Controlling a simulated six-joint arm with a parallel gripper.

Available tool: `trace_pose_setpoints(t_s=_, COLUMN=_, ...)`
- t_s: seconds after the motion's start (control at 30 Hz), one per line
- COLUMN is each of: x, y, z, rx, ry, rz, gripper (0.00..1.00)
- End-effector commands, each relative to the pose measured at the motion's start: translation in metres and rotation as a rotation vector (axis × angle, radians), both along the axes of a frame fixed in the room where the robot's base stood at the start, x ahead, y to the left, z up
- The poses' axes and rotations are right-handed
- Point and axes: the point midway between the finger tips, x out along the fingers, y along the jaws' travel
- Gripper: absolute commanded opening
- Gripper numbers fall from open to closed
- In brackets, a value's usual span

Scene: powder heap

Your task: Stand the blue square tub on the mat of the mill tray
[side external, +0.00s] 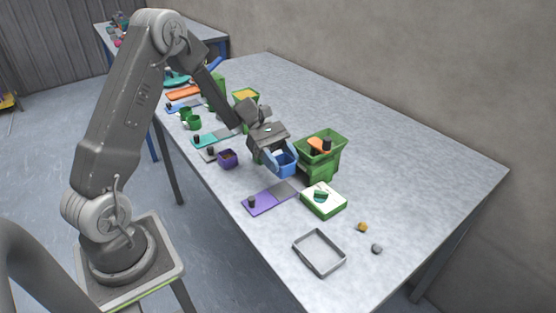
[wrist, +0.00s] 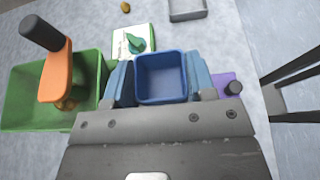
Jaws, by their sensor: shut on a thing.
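The blue square tub (side external: 287,168) is held upright by my gripper (side external: 283,160), above the table. In the wrist view the tub (wrist: 162,64) sits between the two fingers of my gripper (wrist: 160,84), which press on its sides; its inside looks empty. A purple tray (side external: 262,204) with a black knob-like piece and a grey patch at its far end lies in front of the tub in the side view. Similar teal (side external: 204,141) and blue trays lie farther back. I cannot tell by label which is the mill tray.
A green bin (side external: 326,145) holding an orange, black-handled tool stands right beside my gripper. A white-topped green box (side external: 324,201), a grey open tray (side external: 319,252) and small lumps lie nearer the front. The right side is clear.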

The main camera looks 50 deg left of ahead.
Motion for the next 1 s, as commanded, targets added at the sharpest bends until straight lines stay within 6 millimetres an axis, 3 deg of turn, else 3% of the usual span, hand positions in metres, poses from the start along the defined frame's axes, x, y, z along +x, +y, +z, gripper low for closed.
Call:
trace_pose_setpoints(t_s=0.5, x=0.0, y=0.0, z=-0.048, rx=0.0, ry=0.0, rz=-0.002, gripper=0.26)
trace_pose_setpoints(t_s=1.0, x=0.0, y=0.0, z=-0.055, rx=0.0, ry=-0.002, rz=-0.003, gripper=0.26)
